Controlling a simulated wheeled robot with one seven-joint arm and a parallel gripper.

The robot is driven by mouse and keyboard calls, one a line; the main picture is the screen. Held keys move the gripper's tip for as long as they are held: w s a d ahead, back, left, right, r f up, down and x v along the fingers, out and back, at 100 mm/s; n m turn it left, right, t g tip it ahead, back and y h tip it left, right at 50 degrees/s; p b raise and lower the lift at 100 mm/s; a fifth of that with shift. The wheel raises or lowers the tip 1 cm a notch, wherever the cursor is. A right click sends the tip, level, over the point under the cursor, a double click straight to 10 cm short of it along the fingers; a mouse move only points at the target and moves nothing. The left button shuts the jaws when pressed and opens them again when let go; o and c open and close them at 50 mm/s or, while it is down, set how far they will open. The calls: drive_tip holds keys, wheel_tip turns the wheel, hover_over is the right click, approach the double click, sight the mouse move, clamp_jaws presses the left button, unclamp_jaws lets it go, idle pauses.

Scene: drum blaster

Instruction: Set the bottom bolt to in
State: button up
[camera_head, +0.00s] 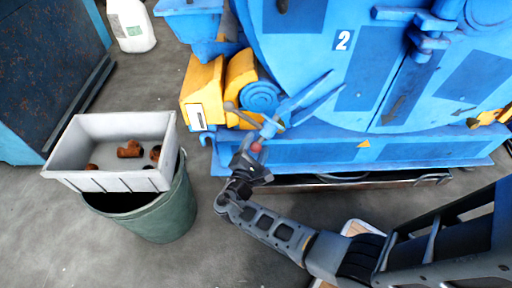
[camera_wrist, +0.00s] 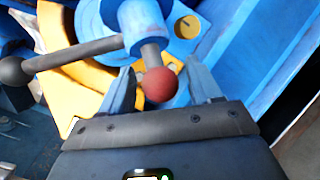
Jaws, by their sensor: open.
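A red ball knob (camera_wrist: 160,85) on a short grey rod sticks out of a blue hub (camera_wrist: 125,22) in the wrist view. A dark bar with a black ball end (camera_wrist: 14,71) crosses the same hub. This looks like the bottom bolt's handle, but I cannot tell its in or out position. In the head view the red knob (camera_head: 256,148) is at the drum's lower left. My gripper (camera_head: 256,143) is there, and it also shows in the wrist view (camera_wrist: 162,72). It is open, with one finger on each side of the red knob. Contact is unclear.
The big blue drum door (camera_head: 400,70) and its lower ledge (camera_head: 400,152) stand just behind. A yellow housing (camera_head: 204,88) is left of the handle. A grey tray (camera_head: 110,182) with rusty fittings rests on a green bin (camera_head: 175,205). Floor is open at lower left.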

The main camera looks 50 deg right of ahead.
drive_tip(key=shift+d, duration=0.1)
clamp_jaws()
idle(0.6)
